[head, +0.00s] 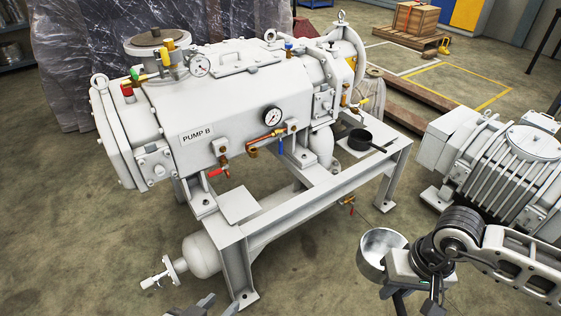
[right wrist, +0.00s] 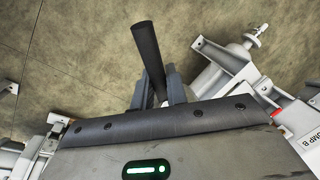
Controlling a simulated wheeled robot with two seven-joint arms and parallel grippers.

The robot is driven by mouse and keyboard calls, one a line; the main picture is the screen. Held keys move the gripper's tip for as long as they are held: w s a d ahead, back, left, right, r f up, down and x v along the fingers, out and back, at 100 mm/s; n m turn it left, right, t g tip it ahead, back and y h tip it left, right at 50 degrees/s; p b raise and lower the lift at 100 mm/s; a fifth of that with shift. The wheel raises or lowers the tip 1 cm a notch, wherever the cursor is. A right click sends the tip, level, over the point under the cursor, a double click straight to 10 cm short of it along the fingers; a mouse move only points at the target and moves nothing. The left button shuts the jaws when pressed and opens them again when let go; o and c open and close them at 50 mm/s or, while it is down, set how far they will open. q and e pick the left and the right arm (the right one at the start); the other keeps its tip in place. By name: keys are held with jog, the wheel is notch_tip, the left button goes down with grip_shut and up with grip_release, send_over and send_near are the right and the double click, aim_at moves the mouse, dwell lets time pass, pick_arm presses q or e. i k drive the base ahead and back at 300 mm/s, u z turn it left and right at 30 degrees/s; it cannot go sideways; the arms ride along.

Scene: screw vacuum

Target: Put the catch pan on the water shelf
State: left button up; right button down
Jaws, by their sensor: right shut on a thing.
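A round pan with a shiny metal inside (head: 381,248), which I take as the catch pan, is in the air at the lower right of the head view. My right gripper (head: 402,284) is shut on its dark handle, which sticks up between the fingers in the right wrist view (right wrist: 146,45). A bare shelf plate (head: 239,205) is at the near left of the pump stand. Another plate (head: 350,150) at the right end holds a black pan (head: 361,139). I cannot tell which is the water shelf. My left gripper (head: 205,308) barely shows at the bottom edge.
The pump B (head: 230,100) stands on a white frame (head: 310,192), with a red-handled valve (head: 219,172) above the bare plate and a blue-handled one (head: 281,145) further right. A ribbed white machine (head: 500,160) stands right.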

aim_at(237, 212)
jog(key=i, duration=0.65)
jog(key=z, duration=1.3)
jog(key=i, duration=1.1)
jog(key=u, duration=0.2)
